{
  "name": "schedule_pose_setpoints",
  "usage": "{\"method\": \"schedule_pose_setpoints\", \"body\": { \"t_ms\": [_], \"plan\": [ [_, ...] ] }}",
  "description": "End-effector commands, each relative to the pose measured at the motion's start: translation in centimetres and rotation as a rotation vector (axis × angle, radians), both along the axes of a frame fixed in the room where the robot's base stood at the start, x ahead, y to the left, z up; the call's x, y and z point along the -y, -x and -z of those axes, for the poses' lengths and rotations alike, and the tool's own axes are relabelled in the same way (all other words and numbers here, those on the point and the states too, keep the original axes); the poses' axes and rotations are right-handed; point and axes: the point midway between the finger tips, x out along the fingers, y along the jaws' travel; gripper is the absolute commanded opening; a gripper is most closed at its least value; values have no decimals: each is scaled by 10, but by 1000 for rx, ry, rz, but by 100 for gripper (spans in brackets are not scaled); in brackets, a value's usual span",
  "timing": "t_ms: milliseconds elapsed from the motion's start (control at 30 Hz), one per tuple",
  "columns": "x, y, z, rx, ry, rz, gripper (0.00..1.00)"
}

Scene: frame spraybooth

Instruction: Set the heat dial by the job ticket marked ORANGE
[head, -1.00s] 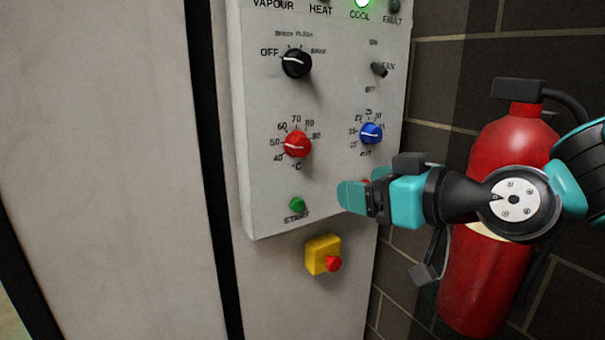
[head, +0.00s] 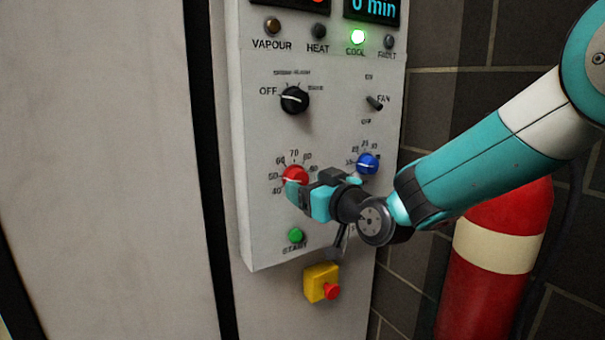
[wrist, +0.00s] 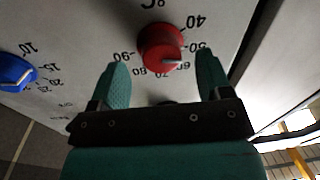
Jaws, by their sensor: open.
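The heat dial is a red knob (head: 295,176) with a white pointer line and a °C scale from 40 to 90, on the grey control panel (head: 262,215). In the wrist view the dial (wrist: 160,46) appears upside down, its pointer towards the 50 to 60 side. My gripper (head: 297,193) is open and empty at the dial, covering its lower edge in the head view. In the wrist view my gripper (wrist: 163,68) has one finger on each side of the dial; I cannot tell whether they touch it. No job ticket is in view.
A blue dial (head: 367,163) is right of the red one, a black selector (head: 294,100) above, a green START button (head: 296,235) below. A yellow box with a red button (head: 321,284) sits under the panel. A fire extinguisher (head: 490,290) stands at right. The green COOL lamp (head: 357,37) is lit.

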Motion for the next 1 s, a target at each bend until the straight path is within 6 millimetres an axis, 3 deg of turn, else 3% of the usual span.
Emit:
{"method": "schedule_pose_setpoints", "body": {
  "t_ms": [200,533,767,1000],
  "plan": [
    [-15,-19,-1,0,0,-1,72],
    [-17,-22,0,0,0,0,72],
    [-17,-22,0,0,0,0,22],
    [-17,-22,0,-8,-12,0,22]
  ]
}}
